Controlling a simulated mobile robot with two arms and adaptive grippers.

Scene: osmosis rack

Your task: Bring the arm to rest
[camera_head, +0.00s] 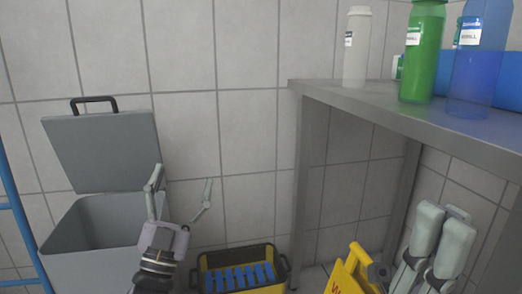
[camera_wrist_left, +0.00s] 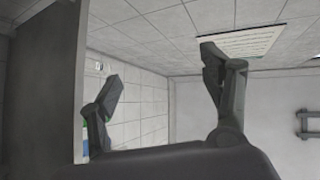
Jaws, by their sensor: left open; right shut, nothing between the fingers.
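My left gripper (camera_head: 180,190) is at the lower left in the head view, pointing up in front of the tiled wall and beside the grey bin. Its two thin fingers are spread wide with nothing between them. In the left wrist view the open fingers (camera_wrist_left: 165,85) stand apart against the wall and ceiling. My right gripper (camera_head: 443,222) shows at the lower right, under the metal table, as pale parts close side by side, holding nothing visible. The rest of that arm is cut off by the frame edge.
A grey bin (camera_head: 98,212) with raised lid stands behind my left arm. A yellow-black crate (camera_head: 241,290) of blue items sits on the floor. A yellow sign (camera_head: 347,275) stands near my right arm. The metal table (camera_head: 400,104) holds several bottles. A blue frame (camera_head: 17,215) is far left.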

